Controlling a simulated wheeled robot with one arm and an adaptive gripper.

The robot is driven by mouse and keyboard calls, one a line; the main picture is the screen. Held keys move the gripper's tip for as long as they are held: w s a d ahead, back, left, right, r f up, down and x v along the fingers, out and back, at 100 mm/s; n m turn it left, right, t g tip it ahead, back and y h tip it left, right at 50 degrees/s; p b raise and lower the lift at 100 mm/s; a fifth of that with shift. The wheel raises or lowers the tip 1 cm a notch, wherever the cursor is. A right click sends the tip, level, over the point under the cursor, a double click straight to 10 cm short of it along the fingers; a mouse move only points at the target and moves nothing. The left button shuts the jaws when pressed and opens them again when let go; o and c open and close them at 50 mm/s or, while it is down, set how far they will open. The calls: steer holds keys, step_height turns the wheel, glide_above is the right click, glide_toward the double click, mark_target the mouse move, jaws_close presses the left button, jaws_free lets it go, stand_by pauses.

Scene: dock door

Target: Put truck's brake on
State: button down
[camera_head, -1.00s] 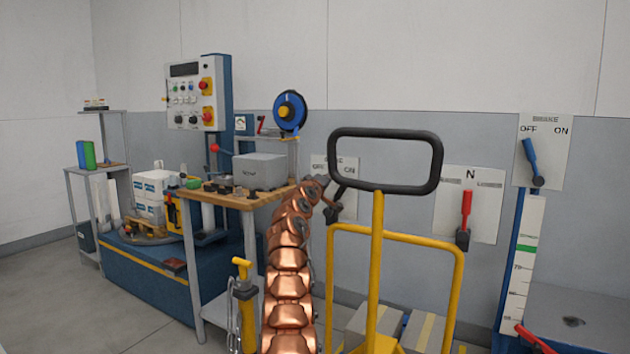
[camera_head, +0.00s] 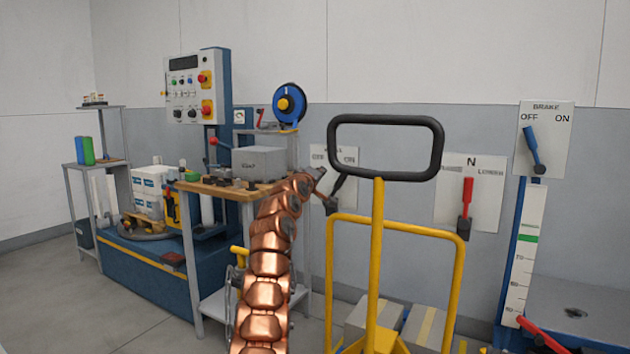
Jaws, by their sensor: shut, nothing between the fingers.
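The truck's brake plate (camera_head: 562,142) is on the wall at the right, lettered BRAKE, OFF and ON. Its blue lever (camera_head: 532,145) leans left, towards OFF, from a dark pivot. The pallet truck (camera_head: 378,250) is yellow with a black loop handle (camera_head: 437,150) and stands at the centre. My gripper (camera_head: 319,173) is small and dark in the view at the end of my copper arm, left of the handle. It is shut and empty, close in the picture to a black lever, and far left of the blue lever. Whether it touches the black lever I cannot tell.
A partly hidden OFF/ON plate (camera_head: 319,160) carries the black lever (camera_head: 338,189), tilted right. A plate (camera_head: 490,205) lettered N and LOWER has an upright red lever (camera_head: 467,195). A workbench (camera_head: 222,188) stands at left. The truck's handle stands between my gripper and the brake.

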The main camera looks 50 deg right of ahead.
steer(key=shift+b+v, duration=0.35)
steer(key=shift+v, duration=1.9)
steer(key=shift+w, duration=0.1)
